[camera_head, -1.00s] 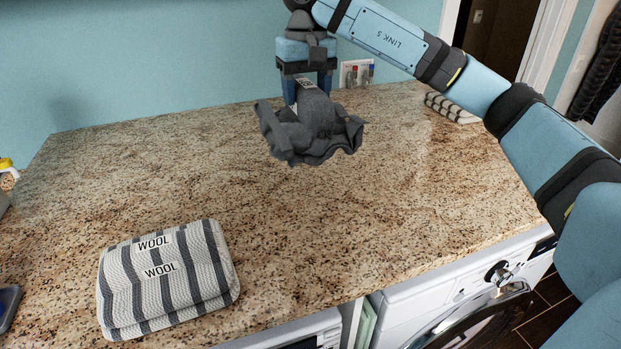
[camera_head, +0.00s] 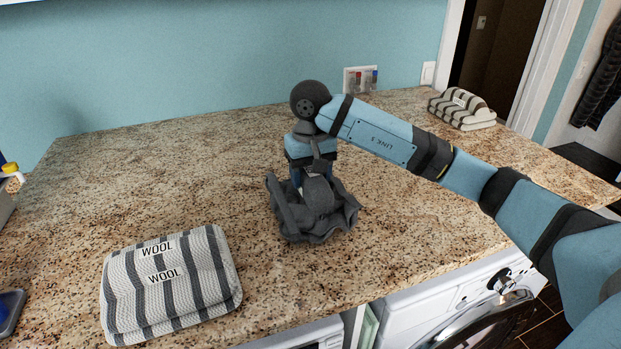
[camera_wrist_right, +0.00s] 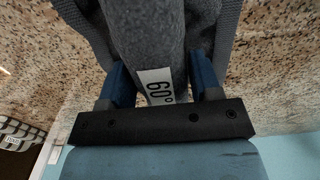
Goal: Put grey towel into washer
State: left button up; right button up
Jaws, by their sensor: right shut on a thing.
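The grey towel (camera_head: 322,205) is bunched up and hangs in folds from my right gripper (camera_head: 312,180), over the granite counter (camera_head: 190,180). My right gripper points down and is shut on the towel. In the right wrist view the towel (camera_wrist_right: 145,35) sits between the two blue fingers (camera_wrist_right: 160,85), with a white "60°" label showing. I cannot tell whether its lower folds touch the counter. The white washer (camera_head: 400,318) is below the counter at the lower right; only its top front and part of its round door (camera_head: 485,325) show. My left gripper is not in view.
A striped towel labelled "WOOL" (camera_head: 170,285) lies folded at the counter's front left. Another striped folded towel (camera_head: 462,110) lies at the back right. A second white appliance (camera_head: 305,335) shows at the bottom edge. The counter's middle left is clear.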

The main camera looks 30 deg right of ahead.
jog(key=shift+f, duration=0.9)
jog(key=o, duration=1.4)
